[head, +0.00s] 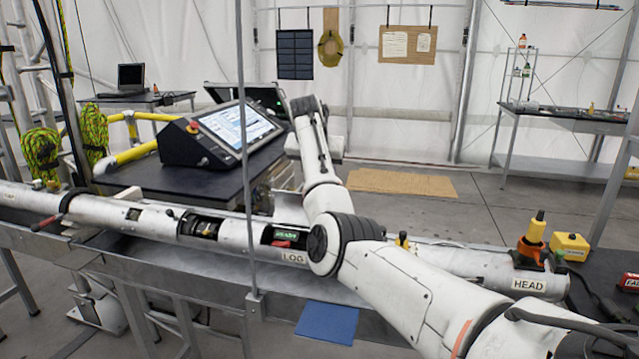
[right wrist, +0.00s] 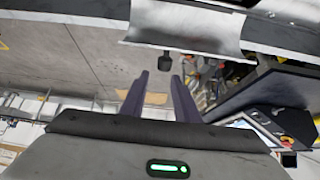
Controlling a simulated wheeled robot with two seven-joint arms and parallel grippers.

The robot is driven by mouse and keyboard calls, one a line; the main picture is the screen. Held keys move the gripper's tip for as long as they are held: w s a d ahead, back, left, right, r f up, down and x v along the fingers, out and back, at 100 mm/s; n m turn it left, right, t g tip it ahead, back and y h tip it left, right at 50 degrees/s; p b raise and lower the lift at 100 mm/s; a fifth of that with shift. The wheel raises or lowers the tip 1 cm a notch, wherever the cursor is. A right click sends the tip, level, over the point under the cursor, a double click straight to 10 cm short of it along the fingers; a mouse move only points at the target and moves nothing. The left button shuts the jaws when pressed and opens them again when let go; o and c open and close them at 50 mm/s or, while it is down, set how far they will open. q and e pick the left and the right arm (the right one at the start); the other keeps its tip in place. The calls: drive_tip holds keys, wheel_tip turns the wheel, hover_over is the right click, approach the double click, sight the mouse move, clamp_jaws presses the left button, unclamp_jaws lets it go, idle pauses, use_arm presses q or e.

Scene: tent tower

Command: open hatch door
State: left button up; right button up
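A long white tube (head: 140,217) lies across the bench, with cut-out openings in its side. The opening (head: 283,238) by the LOG label shows red and green parts inside. A curved pale metal panel (right wrist: 190,32) with a black knob (right wrist: 165,61) shows in the right wrist view and looks like the hatch door. A pale plate (head: 290,212) behind the tube in the head view may be the same panel. My right gripper (right wrist: 160,82) has its dark fingers apart and empty, short of the knob. The right arm hides this gripper in the head view. My left gripper is out of view.
A console with a screen (head: 238,126) stands on a dark table behind the tube. A thin upright pole (head: 246,170) rises in front of the tube. An orange-yellow plug (head: 534,238) sits at the HEAD end. Open floor lies behind on the right.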

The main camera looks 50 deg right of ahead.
drive_tip(key=shift+o, duration=0.4)
drive_tip(key=shift+f, duration=0.2)
drive_tip(key=shift+a+f, duration=0.15)
drive_tip(key=shift+a, duration=0.1)
drive_tip(key=b+v, duration=0.1)
drive_tip(key=v, duration=0.9)
drive_tip(key=shift+r+b, duration=0.2)
drive_tip(key=shift+b, duration=0.15)
drive_tip(key=shift+s+f, duration=0.1)
